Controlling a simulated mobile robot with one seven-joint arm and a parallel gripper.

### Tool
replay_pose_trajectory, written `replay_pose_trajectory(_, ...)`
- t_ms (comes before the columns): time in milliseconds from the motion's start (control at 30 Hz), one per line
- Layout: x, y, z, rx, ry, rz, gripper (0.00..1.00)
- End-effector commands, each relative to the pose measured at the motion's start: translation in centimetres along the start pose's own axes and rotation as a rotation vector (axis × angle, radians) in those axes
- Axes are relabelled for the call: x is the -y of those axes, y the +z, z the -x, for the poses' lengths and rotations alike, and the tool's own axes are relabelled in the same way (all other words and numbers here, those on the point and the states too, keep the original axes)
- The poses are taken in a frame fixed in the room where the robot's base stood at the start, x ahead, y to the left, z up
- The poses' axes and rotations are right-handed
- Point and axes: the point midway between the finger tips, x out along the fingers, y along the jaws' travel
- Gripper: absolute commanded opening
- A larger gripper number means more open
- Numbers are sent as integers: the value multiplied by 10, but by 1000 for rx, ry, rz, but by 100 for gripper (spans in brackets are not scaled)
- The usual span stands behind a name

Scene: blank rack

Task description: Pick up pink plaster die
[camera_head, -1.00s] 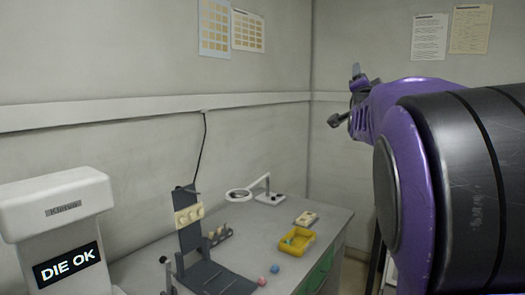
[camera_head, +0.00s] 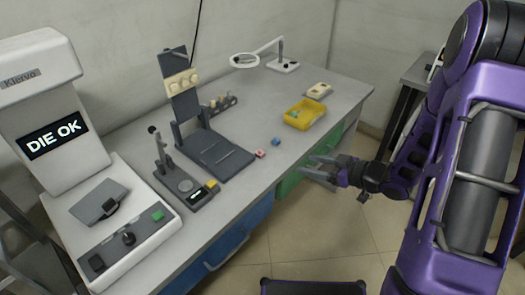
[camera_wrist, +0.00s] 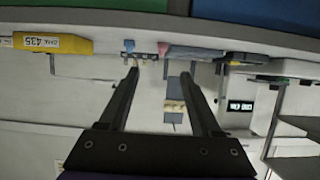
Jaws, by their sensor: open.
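The pink plaster die (camera_head: 261,153) lies near the front edge of the grey bench, beside the dark plate of a stand. A small blue die (camera_head: 275,141) lies just to its right and a little farther back. My gripper (camera_head: 314,167) is off the bench's front edge, right of the pink die and apart from it. In the wrist view, my gripper's two fingers (camera_wrist: 160,75) are spread with nothing between them. That view looks upside down, and the pink die (camera_wrist: 164,50) and blue die (camera_wrist: 129,46) show beyond the fingertips, near the bench edge.
The dark stand (camera_head: 216,153) is left of the dice, with a small device (camera_head: 190,188) farther left. A yellow tray (camera_head: 293,121) and a magnifier lamp (camera_head: 246,60) stand farther back. Drawers (camera_head: 245,233) line the bench front. Bare bench top lies behind the dice.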

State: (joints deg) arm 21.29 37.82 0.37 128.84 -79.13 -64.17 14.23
Motion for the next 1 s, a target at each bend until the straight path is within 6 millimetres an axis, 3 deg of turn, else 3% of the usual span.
replay_pose_trajectory(400, 0, 0, -90, 0, 0, 1, 65)
replay_pose_trajectory(733, 2, -2, -117, 1, 1, 0, 65)
replay_pose_trajectory(1000, 7, -6, -154, 1, 3, 0, 65)
